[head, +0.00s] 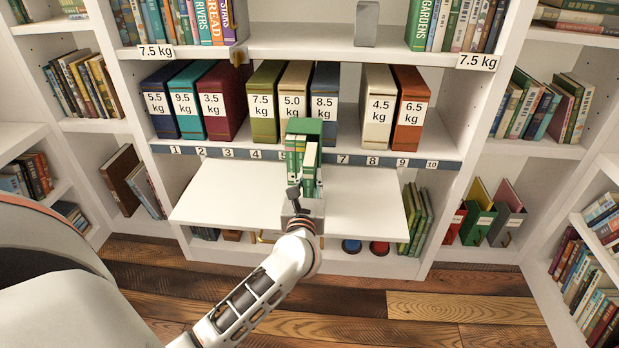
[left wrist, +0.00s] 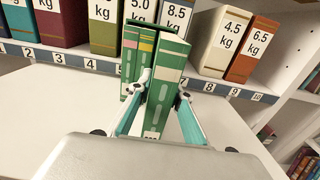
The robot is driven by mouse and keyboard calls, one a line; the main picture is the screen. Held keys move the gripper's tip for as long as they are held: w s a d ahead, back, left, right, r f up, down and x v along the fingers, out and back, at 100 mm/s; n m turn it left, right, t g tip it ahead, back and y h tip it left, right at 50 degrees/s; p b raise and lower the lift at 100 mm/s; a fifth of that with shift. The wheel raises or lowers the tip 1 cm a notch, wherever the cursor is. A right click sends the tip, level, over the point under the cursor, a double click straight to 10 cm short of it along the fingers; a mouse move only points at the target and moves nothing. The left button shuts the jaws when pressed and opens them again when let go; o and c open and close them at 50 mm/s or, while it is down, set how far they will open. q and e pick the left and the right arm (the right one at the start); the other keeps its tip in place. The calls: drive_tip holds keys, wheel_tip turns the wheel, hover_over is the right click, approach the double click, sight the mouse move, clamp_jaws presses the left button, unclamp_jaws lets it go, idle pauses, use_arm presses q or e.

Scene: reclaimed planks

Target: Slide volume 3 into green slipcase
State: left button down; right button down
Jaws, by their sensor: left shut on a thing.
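The green slipcase (head: 305,126) stands on the white pull-out board, in front of the shelf of weight-labelled boxes. Green volumes (left wrist: 137,65) with pale bands stand in its left part. My left gripper (left wrist: 164,88) is shut on a thicker green volume (left wrist: 168,70), which I take to be volume 3; its number is not readable. The held volume (head: 309,165) is upright, spine toward me, at the slipcase's right side and protruding nearer than the others. I cannot tell how far its hidden back edge is inside. My right gripper is not in view.
The white board (head: 232,195) is clear on both sides of the slipcase. Behind it stand several labelled boxes, including an orange one (head: 409,100) and a dark red one (head: 223,100), above a numbered strip (head: 215,153). Bookshelves flank both sides.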

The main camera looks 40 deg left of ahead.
use_arm(q)
drive_tip(key=shift+r, duration=0.1)
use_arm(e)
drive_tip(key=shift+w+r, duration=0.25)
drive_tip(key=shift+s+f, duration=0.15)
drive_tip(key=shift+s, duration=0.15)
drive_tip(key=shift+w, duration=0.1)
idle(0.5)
use_arm(q)
drive_tip(key=shift+w+a, duration=0.1)
drive_tip(key=shift+w, duration=0.1)
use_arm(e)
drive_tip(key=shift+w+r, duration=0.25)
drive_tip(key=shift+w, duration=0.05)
use_arm(q)
drive_tip(key=shift+x, duration=0.95)
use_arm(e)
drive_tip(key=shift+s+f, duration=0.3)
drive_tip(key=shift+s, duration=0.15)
use_arm(q)
drive_tip(key=shift+x, duration=0.85)
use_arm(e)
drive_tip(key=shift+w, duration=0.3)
use_arm(q)
drive_tip(key=shift+w+a, duration=0.35)
drive_tip(key=shift+w, duration=0.2)
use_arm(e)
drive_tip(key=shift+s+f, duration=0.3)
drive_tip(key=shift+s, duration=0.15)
